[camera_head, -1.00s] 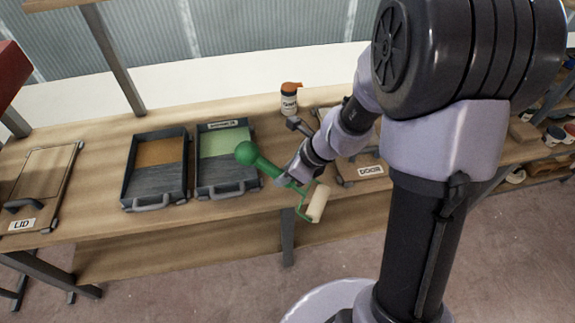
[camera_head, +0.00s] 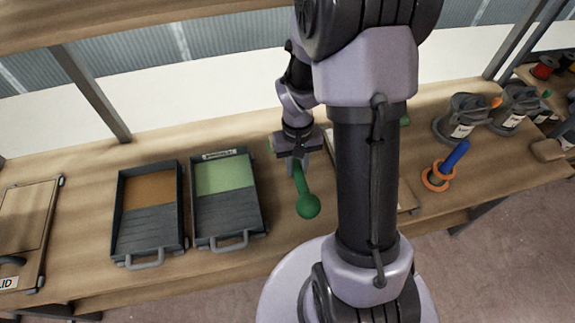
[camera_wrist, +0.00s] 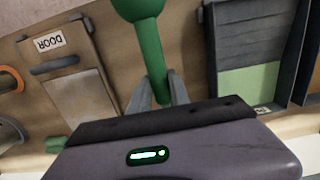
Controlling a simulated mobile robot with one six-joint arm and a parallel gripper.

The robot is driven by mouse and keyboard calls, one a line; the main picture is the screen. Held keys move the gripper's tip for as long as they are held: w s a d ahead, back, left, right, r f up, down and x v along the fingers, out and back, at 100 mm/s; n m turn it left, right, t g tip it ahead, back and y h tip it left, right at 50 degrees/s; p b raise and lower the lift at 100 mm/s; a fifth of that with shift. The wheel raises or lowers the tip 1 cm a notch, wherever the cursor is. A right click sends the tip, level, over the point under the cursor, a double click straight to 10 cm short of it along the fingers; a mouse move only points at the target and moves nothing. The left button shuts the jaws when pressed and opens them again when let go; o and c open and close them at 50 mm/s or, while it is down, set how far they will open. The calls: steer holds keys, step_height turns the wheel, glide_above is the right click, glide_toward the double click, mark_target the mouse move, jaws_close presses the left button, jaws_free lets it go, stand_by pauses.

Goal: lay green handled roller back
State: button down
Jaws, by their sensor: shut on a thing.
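My gripper (camera_head: 298,158) is shut on the green handled roller (camera_head: 307,203), just right of the tray with green paint (camera_head: 228,213). The handle's round knob points toward the bench's front edge; the roller sleeve is hidden behind my gripper and wrist. In the wrist view the green handle (camera_wrist: 150,42) runs between my two fingers (camera_wrist: 158,92), with the knob at the top edge. The green-paint tray (camera_wrist: 255,50) also shows there at the right. I cannot tell whether the roller touches the bench.
A tray with brown paint (camera_head: 150,235) stands left of the green one. A lid panel (camera_head: 40,215) lies farther left. A panel labelled DOOR (camera_wrist: 85,95) lies beside the roller. Bare bench separates roller and green tray.

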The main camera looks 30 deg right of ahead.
step_height(320, 180, down, 11)
steer(key=b, duration=0.8)
steer(key=shift+r, duration=0.2)
steer(key=c, duration=1.1)
jaws_free()
